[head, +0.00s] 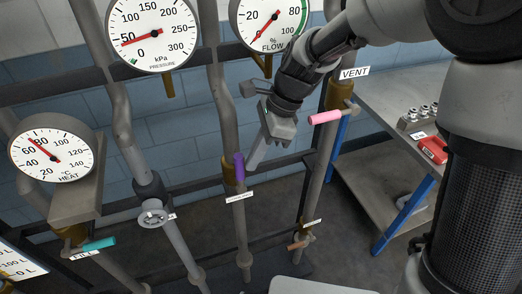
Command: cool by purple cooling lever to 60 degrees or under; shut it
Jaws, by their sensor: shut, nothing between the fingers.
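The purple cooling lever (239,167) stands upright, in line with its vertical pipe, above a small white label. My gripper (253,166) is shut, with its fingertips close to the right side of the lever. I cannot tell whether they touch it. The heat gauge (52,157) at the left has its red needle between 60 and 80, at roughly 70 degrees.
A pink lever (325,117) sticks out at the VENT label, right of my gripper. A metal bench (405,100) stands at the right.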

